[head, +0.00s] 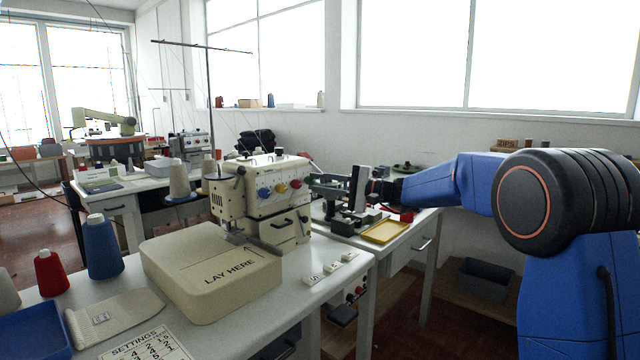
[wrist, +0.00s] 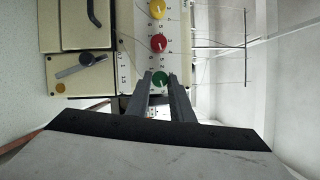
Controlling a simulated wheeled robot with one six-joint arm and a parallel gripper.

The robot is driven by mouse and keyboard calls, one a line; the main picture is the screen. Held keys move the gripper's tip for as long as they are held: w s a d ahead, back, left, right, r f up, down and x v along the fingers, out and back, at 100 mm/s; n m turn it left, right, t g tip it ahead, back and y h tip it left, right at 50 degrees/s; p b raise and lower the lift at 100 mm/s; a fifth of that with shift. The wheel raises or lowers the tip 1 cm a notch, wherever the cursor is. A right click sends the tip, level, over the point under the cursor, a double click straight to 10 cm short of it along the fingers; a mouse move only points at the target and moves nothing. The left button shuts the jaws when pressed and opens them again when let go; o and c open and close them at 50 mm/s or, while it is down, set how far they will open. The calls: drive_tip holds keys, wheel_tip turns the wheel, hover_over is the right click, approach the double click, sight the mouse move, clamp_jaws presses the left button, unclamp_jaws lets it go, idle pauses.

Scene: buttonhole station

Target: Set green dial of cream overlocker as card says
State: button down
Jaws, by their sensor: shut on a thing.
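The cream overlocker (head: 262,212) stands on the near table, with blue (head: 264,192), yellow (head: 281,188) and red (head: 296,184) dials on its front. In the wrist view the green dial (wrist: 160,78) sits below the red dial (wrist: 158,42) and the yellow dial (wrist: 158,9). My gripper (wrist: 160,76) is shut on the green dial, one finger on each side. In the head view my gripper (head: 318,184) reaches the machine's right end, and the green dial is not clearly visible.
A cream block marked "LAY HERE" (head: 212,272) sits before the machine. Thread cones (head: 103,250), a blue tray (head: 38,332) and small labelled tiles (head: 330,267) are on the same table. A yellow tray (head: 386,231) lies on the table behind, under my arm.

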idle(0.3)
drive_tip(key=c, duration=1.6)
unclamp_jaws()
drive_tip(key=shift+o, duration=0.2)
drive_tip(key=shift+d, duration=0.2)
drive_tip(key=v, duration=1.7)
drive_tip(key=shift+f, duration=0.1)
